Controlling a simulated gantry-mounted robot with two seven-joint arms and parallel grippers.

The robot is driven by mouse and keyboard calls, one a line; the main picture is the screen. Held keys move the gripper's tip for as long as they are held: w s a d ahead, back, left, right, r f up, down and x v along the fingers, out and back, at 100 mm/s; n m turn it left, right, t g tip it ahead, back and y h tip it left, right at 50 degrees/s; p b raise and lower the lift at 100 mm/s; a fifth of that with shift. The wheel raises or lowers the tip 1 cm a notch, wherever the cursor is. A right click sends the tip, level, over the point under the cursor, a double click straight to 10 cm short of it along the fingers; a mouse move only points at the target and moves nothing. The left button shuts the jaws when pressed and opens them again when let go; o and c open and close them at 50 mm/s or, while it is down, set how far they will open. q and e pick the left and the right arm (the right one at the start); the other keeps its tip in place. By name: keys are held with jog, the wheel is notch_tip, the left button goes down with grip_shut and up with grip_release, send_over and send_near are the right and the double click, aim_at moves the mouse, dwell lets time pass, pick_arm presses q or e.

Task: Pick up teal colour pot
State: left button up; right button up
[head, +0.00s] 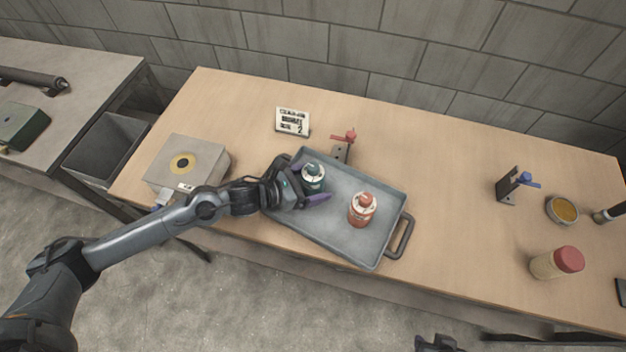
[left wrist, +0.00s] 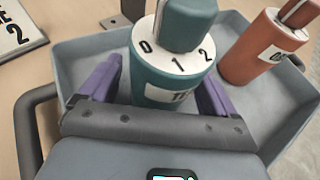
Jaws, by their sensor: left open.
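The teal pot (head: 313,179) stands upright in the left part of a grey tray (head: 335,243). It has a white numbered dial on top and a teal knob. In the left wrist view the teal pot (left wrist: 172,75) stands between the two purple fingers of my left gripper (left wrist: 155,95). The fingers are open, one on each side of the pot, with no clear grip on it. In the head view my left gripper (head: 312,190) reaches in from the left over the tray edge.
A red-orange pot (head: 361,211) stands in the tray right of the teal pot. A grey box (head: 187,165) is at the left, a sign card (head: 292,121) and red-handled clamp (head: 344,145) behind. A jar (head: 556,263) and yellow-filled bowl (head: 562,210) are at the right.

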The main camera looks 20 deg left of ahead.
pick_arm(q)
jog(key=c, duration=0.9)
jog(key=shift+c, duration=1.2)
jog(key=shift+r, duration=0.15)
